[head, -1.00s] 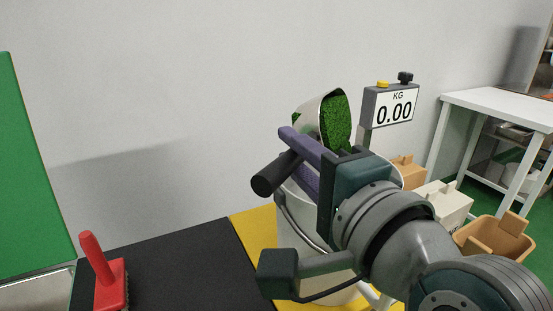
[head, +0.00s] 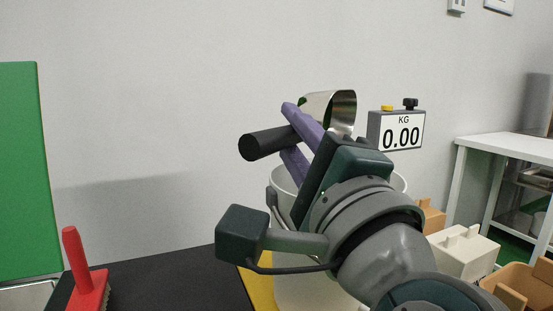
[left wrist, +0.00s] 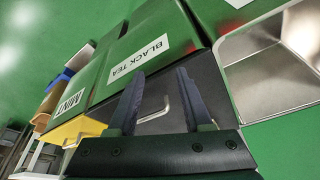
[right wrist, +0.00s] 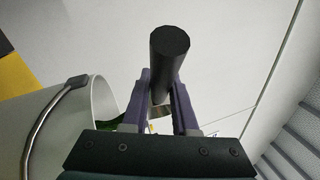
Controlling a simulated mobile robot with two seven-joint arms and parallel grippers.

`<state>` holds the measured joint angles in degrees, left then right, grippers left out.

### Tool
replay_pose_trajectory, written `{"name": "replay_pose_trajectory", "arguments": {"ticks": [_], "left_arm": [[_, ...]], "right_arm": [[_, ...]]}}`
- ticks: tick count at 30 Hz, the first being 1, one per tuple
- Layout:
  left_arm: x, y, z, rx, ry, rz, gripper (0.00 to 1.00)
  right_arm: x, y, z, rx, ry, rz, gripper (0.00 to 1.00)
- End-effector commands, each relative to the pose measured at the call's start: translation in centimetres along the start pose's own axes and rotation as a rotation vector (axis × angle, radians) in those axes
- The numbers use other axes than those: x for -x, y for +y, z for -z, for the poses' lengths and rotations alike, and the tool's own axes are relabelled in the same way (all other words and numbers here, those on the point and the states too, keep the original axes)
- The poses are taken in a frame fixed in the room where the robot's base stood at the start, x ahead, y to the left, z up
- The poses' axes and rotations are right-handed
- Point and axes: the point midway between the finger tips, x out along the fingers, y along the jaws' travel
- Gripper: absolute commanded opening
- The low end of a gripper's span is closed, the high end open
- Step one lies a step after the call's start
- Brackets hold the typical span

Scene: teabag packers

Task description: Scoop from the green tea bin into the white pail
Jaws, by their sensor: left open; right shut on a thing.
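My right gripper (head: 294,134) is shut on the black handle (head: 264,143) of a metal scoop (head: 343,107). The scoop is tipped above the white pail (head: 305,290), its shiny inside facing partly toward me, with a little green at its left edge. The right wrist view shows the handle (right wrist: 170,62) between the fingers, the pail (right wrist: 50,130) at left and some green behind the fingers. The pail's inside is mostly hidden. My left gripper (left wrist: 160,98) is open and empty in front of green bins labelled BLACK TEA (left wrist: 135,62) and MINT (left wrist: 72,105). I see no green tea label.
A scale display (head: 397,131) behind the pail reads 0.00 KG. A red-handled brush (head: 86,285) stands on the black surface (head: 180,283) at left. A cream box (head: 462,250) and tan containers (head: 522,280) are right of the pail. A white table (head: 510,148) stands farther right.

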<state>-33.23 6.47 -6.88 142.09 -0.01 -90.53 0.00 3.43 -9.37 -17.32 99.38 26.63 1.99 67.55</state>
Motion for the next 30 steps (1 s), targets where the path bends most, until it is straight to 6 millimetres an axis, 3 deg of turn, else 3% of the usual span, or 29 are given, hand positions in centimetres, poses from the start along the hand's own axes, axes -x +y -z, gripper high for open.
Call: {"name": "replay_pose_trajectory", "arguments": {"ticks": [3,12,30], "left_arm": [[-1.8,0.0,-0.6,-0.001,0.000,0.000,0.50],[-4.2,-0.1,-1.4,-0.007,-0.001,0.005,0.50],[-4.7,-0.1,-1.6,-0.009,-0.001,0.007,0.50]], "right_arm": [[0.0,0.5,0.0,-0.027,0.002,0.042,0.00],[-0.1,0.3,0.0,-0.084,0.007,0.127,0.00],[-0.2,-0.1,-0.1,-0.103,0.009,0.155,0.00]]}}
